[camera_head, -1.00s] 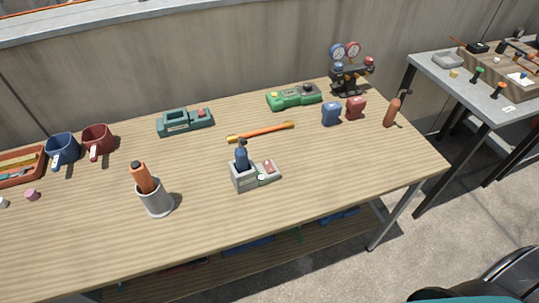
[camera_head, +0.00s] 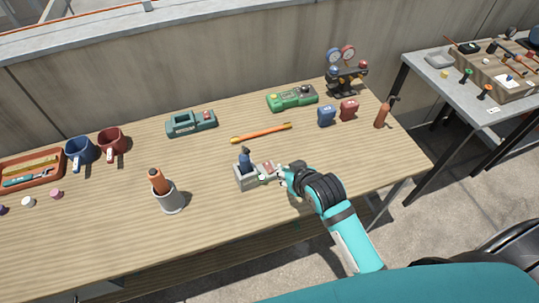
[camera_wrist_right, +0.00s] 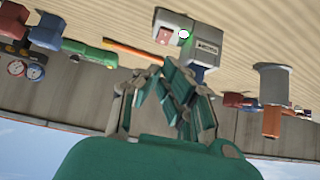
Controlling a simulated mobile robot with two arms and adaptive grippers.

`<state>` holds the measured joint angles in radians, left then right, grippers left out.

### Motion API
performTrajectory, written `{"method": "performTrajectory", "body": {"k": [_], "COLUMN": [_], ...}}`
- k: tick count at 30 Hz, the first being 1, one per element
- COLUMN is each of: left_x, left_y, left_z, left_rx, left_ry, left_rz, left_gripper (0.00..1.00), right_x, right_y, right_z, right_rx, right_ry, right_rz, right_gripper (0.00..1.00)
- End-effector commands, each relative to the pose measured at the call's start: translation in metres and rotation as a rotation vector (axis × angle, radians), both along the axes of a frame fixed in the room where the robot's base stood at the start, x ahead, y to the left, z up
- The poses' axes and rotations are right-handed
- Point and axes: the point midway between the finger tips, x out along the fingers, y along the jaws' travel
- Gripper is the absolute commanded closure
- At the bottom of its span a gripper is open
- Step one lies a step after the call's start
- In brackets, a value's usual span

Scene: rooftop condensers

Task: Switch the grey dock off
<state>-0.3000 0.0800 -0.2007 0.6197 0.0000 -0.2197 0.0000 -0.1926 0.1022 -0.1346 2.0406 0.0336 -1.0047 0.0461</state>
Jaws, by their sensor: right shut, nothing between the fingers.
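The grey dock (camera_head: 245,180) stands near the middle of the wooden table, with a dark blue tool (camera_head: 245,157) upright in it. Its low panel on the right side carries a reddish switch (camera_head: 268,167), partly hidden by my gripper. In the right wrist view, which is upside down, the dock (camera_wrist_right: 206,32) shows a label, the reddish switch (camera_wrist_right: 164,36) and a lit white-green lamp (camera_wrist_right: 184,34). My right gripper (camera_head: 280,174) is shut and empty, at the panel's right end; I cannot tell whether it touches. It also shows in the wrist view (camera_wrist_right: 165,75). My left gripper is not in view.
An orange rod (camera_head: 262,133) lies behind the dock. A teal device (camera_head: 191,123) and a green device (camera_head: 292,98) lie farther back. A grey cup (camera_head: 172,200) with an orange-handled tool stands front left. The table front between cup and arm is clear.

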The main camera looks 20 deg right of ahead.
Motion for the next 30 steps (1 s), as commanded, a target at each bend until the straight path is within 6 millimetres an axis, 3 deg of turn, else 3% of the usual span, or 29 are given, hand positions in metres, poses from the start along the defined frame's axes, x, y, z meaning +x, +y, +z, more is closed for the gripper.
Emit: {"method": "performTrajectory", "body": {"k": [1,4,14,20,30], "left_x": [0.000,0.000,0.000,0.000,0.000], "left_y": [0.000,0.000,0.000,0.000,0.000], "left_z": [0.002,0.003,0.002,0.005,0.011], "left_rx": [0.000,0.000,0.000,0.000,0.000], "left_ry": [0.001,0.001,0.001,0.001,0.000], "left_rz": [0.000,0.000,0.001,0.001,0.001], "left_gripper": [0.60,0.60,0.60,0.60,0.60], "right_x": [0.012,0.023,0.024,0.038,0.090], "right_y": [0.001,0.002,0.003,0.004,0.011], "right_z": [0.012,0.021,0.021,0.011,-0.030], "right_rx": [0.008,0.016,0.017,0.017,0.017], "right_ry": [-0.035,-0.073,-0.075,-0.074,-0.073], "right_rz": [-0.001,-0.001,-0.002,-0.002,-0.002], "right_gripper": [1.00,1.00,1.00,1.00,1.00]}}
